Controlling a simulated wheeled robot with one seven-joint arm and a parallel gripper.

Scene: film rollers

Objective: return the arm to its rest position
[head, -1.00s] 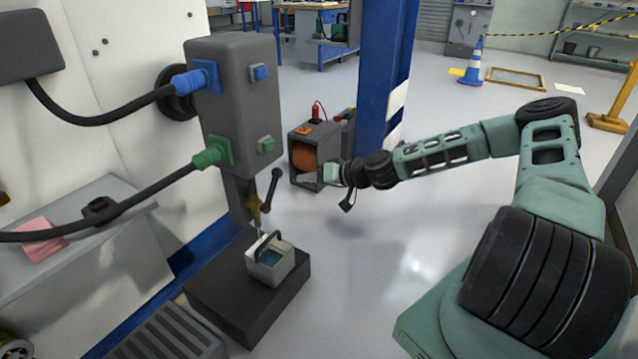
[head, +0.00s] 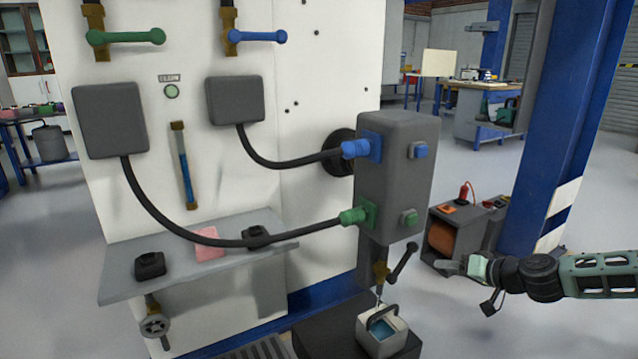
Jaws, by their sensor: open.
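My arm (head: 598,276) reaches in from the right edge, held out roughly level toward the left. My gripper (head: 450,265) is at its left end, open, and I see nothing held in it. It appears in front of the lower part of a grey box with an orange reel (head: 440,238); I cannot tell the gap between them. The gripper is to the right of the grey machine housing (head: 392,185) and above and right of a small white container (head: 372,343) with blue contents. The upper arm and base are out of view.
The container stands on a dark block (head: 318,338) below the housing's brass tap (head: 381,272). Black cables with a blue plug (head: 362,148) and a green plug (head: 357,215) join the housing. A blue pillar (head: 560,120) rises behind my arm.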

